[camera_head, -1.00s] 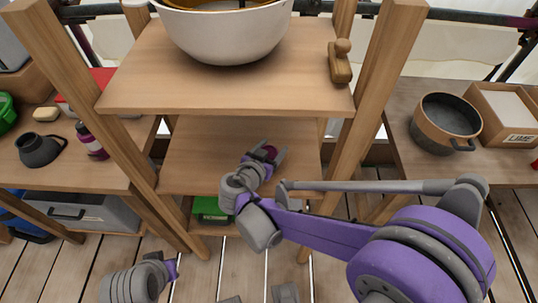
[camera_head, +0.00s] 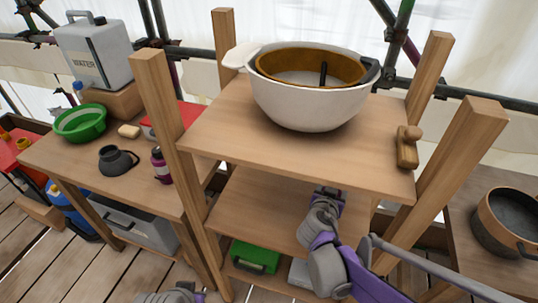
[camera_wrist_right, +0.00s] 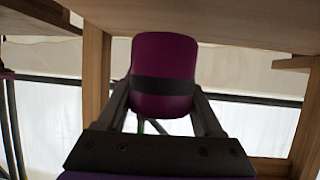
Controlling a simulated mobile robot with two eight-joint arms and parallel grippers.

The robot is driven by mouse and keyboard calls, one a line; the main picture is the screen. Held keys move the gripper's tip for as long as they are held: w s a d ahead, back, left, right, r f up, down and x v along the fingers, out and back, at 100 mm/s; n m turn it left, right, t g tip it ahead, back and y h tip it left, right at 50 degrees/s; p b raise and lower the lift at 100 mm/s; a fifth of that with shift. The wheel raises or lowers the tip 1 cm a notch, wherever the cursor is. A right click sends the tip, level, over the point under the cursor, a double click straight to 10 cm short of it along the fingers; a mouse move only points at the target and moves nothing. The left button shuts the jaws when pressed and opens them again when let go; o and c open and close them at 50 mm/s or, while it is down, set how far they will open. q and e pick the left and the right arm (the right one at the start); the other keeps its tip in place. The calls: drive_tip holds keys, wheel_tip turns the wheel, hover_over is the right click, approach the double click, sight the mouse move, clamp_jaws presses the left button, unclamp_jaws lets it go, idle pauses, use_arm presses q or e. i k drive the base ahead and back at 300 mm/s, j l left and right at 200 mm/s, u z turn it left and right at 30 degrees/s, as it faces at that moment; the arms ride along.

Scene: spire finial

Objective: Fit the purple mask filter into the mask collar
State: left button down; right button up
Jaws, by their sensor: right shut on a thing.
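The purple mask filter (camera_wrist_right: 164,76), a short cylinder with a dark band, is held between the two fingers of my right gripper (camera_wrist_right: 165,98) in the right wrist view. In the head view my right gripper (camera_head: 330,193) is in front of the middle shelf, below the top board; the filter is hard to make out there. A dark grey, cup-like object (camera_head: 117,160) with a strap-like tail lies on the left table; it looks like the mask, but its collar opening is not clear. My left gripper is not seen, only a bit of my arm at the bottom edge.
The wooden shelf's top board (camera_head: 230,130) carries a large white bowl (camera_head: 310,105) and a wooden plane-like tool (camera_head: 407,147). Shelf posts (camera_head: 165,110) stand around my right gripper. A purple bottle (camera_head: 161,166) and green basin (camera_head: 80,124) share the left table. A pot (camera_head: 508,222) stands right.

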sight(113, 161)
drive_tip(key=k+j, duration=0.1)
drive_tip(key=j, duration=0.25)
drive_tip(key=k+j+u, duration=0.15)
drive_tip(key=j, duration=0.15)
drive_tip(key=k+j, duration=0.1)
drive_tip(key=j, duration=0.25)
drive_tip(key=k+j+u, duration=0.15)
drive_tip(key=j, duration=0.2)
drive_tip(key=i+j, duration=0.1)
drive_tip(key=j, duration=0.45)
drive_tip(key=i+j+z, duration=0.15)
drive_tip(key=j, duration=0.9)
drive_tip(key=i+z, duration=0.05)
